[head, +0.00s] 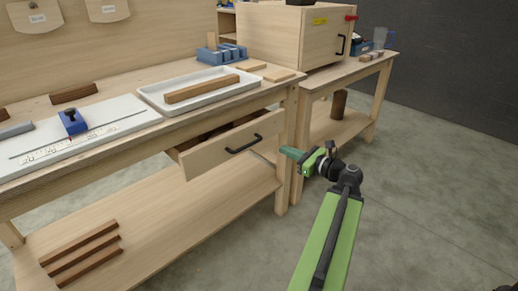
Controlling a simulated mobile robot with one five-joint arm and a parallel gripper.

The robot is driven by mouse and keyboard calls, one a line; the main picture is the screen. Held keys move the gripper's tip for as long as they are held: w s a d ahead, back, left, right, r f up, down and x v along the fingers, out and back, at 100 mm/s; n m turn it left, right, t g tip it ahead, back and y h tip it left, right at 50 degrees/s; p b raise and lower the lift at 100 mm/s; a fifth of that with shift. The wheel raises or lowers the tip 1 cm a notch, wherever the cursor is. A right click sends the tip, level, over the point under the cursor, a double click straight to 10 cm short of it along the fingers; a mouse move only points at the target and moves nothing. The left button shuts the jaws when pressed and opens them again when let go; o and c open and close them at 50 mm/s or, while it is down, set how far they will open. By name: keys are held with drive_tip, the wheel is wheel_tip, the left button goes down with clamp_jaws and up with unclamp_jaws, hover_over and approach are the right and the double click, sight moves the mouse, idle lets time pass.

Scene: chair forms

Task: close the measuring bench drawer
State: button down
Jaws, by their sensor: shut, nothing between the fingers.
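The measuring bench (165,140) is a pale wooden bench with a lower shelf. Dark contents show in the gap above the drawer front. My gripper (285,152) is at the end of my green arm, to the right of the drawer front and handle. It is shut with nothing visible in it. It appears apart from the drawer, with its tip pointing left toward the bench. The exact distance is hard to tell.
A white tray (150,96) holding a wooden bar (203,88) and a white measuring board (25,166) lie on the bench top. Dark wood strips (80,250) lie on the lower shelf. A second bench (345,78) carries a wooden cabinet (327,42). The concrete floor (430,190) at right is clear.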

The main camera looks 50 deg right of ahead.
drive_tip(key=s+d+m+h, duration=0.1)
drive_tip(key=s+d+m, duration=0.1)
drive_tip(key=s+d, duration=0.1)
approach(262, 131)
drive_tip(key=shift+t, duration=0.4)
drive_tip(key=w, duration=0.6)
drive_tip(key=shift+w+d+f, duration=0.2)
drive_tip(key=shift+w+f, duration=0.2)
